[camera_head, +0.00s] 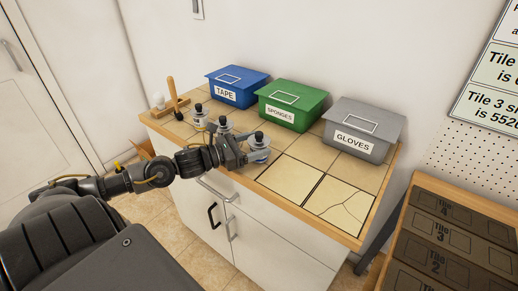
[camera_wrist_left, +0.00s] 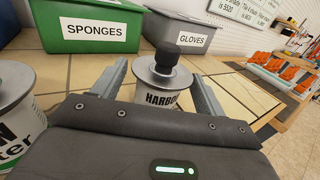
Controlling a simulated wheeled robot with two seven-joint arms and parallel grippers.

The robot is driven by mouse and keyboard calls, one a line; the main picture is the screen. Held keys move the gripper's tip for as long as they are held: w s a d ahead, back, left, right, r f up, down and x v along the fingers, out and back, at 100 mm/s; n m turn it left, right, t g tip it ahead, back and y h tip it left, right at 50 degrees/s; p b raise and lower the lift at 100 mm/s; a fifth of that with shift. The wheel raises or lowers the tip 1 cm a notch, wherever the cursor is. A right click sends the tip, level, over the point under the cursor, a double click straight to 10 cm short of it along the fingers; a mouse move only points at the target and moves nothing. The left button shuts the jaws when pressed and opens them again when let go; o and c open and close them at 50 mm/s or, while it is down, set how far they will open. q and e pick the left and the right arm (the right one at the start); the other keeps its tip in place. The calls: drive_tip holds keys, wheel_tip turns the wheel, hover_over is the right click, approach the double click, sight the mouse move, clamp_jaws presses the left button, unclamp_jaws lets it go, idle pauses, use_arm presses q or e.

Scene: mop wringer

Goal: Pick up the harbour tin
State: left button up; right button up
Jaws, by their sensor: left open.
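The harbour tin (camera_wrist_left: 160,78) is a small round can with a silver lid, a black knob and a label whose visible letters start "HARBO". It also shows in the head view (camera_head: 258,151), upright on the tiled counter. My left gripper (camera_wrist_left: 162,82) is open, with one finger on each side of the tin. In the head view my left gripper (camera_head: 245,154) is at the tin from the left. The lower part of the tin is hidden behind the gripper body in the wrist view. My right gripper is not in view.
Similar tins (camera_head: 222,125) (camera_head: 199,116) stand close by on the left. Blue TAPE (camera_head: 237,87), green SPONGES (camera_head: 292,105) and grey GLOVES (camera_head: 361,130) boxes stand along the back of the counter. Bare tiles (camera_head: 290,178) lie to the right, one cracked (camera_head: 341,205).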

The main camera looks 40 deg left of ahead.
use_arm(q)
drive_tip(key=shift+w+d, duration=0.3)
drive_tip(key=shift+w, duration=0.3)
drive_tip(key=shift+d, duration=0.1)
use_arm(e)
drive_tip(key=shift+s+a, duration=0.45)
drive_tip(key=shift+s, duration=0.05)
use_arm(q)
drive_tip(key=shift+c, duration=0.4)
drive_tip(key=c, duration=1.3)
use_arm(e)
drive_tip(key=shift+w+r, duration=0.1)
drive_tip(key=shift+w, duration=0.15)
use_arm(q)
drive_tip(key=shift+r, duration=0.2)
drive_tip(key=shift+c, duration=0.2)
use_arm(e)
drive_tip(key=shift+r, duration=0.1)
